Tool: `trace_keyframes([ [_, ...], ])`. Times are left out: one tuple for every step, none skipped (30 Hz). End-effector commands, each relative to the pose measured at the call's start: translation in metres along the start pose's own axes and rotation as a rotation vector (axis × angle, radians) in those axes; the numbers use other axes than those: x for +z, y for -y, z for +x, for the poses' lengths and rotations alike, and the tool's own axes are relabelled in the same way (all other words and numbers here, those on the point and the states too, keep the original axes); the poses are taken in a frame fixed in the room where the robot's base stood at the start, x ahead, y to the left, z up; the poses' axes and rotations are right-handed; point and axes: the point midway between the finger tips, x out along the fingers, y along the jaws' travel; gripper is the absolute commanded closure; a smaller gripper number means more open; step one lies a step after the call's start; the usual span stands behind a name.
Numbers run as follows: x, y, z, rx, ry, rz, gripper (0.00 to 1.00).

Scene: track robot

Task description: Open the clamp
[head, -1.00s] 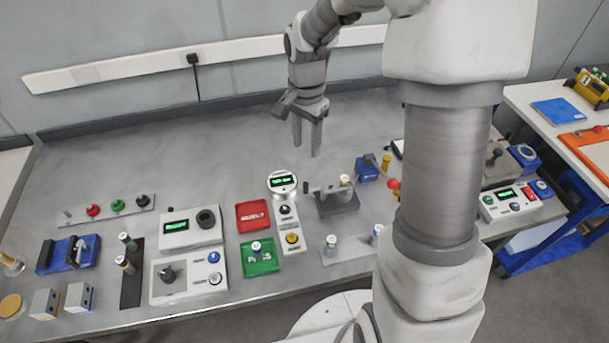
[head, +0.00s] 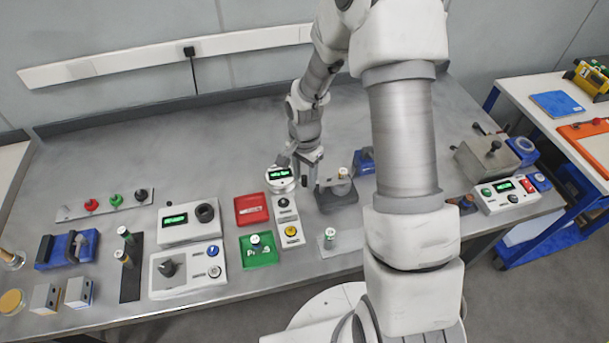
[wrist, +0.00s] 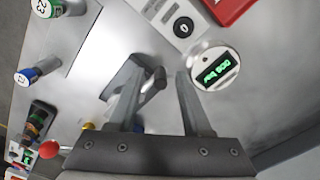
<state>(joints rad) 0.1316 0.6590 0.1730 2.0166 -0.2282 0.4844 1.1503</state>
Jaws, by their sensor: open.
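The clamp (head: 340,198) is a grey block fixture on the table in the middle of the head view, with a small white-topped cylinder (head: 343,173) at it. My gripper (head: 305,181) is low at the clamp's left back side and partly covers its lever in the head view. In the wrist view, my gripper (wrist: 157,75) has its two fingers spread, with the clamp's lever (wrist: 157,82) showing between them. The clamp's body (wrist: 122,77) lies partly behind the left finger. I cannot tell whether either finger touches the lever.
A round display (head: 281,179) stands close left of my gripper, above a white button panel (head: 289,222). Red (head: 250,210) and green (head: 262,252) trays lie further left. The table's back middle is clear.

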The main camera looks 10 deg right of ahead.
Motion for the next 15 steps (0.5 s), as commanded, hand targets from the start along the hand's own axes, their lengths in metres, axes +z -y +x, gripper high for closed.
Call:
trace_keyframes([
  [-0.0001,0.0001,0.0000,0.000,0.000,0.000,0.51],
  [-0.0001,0.0002,-0.0001,0.000,0.000,0.000,0.51],
  [-0.0001,0.0002,-0.0001,0.000,0.000,0.000,0.51],
  [-0.0001,0.0002,-0.0002,0.000,0.000,0.000,0.51],
  [-0.0001,0.0002,-0.0002,0.000,0.000,0.000,0.51],
  [-0.0001,0.0002,-0.0003,0.000,0.000,0.000,0.58],
  [-0.0001,0.0002,-0.0003,0.000,0.000,0.000,0.64],
  [-0.0001,0.0002,-0.0003,0.000,0.000,0.000,0.69],
  [-0.0001,0.0002,-0.0004,0.000,0.000,0.000,0.76],
  [-0.0001,0.0002,-0.0004,0.000,0.000,0.000,0.82],
  [-0.0001,0.0002,-0.0004,-0.001,0.000,0.000,0.87],
  [-0.0001,0.0002,-0.0004,-0.001,0.000,0.000,0.94],
  [-0.0001,0.0003,-0.0004,-0.001,0.000,0.000,1.00],
  [-0.0001,0.0003,-0.0005,-0.001,-0.001,0.000,1.00],
  [-0.0001,0.0003,-0.0005,-0.001,-0.001,0.000,1.00],
])
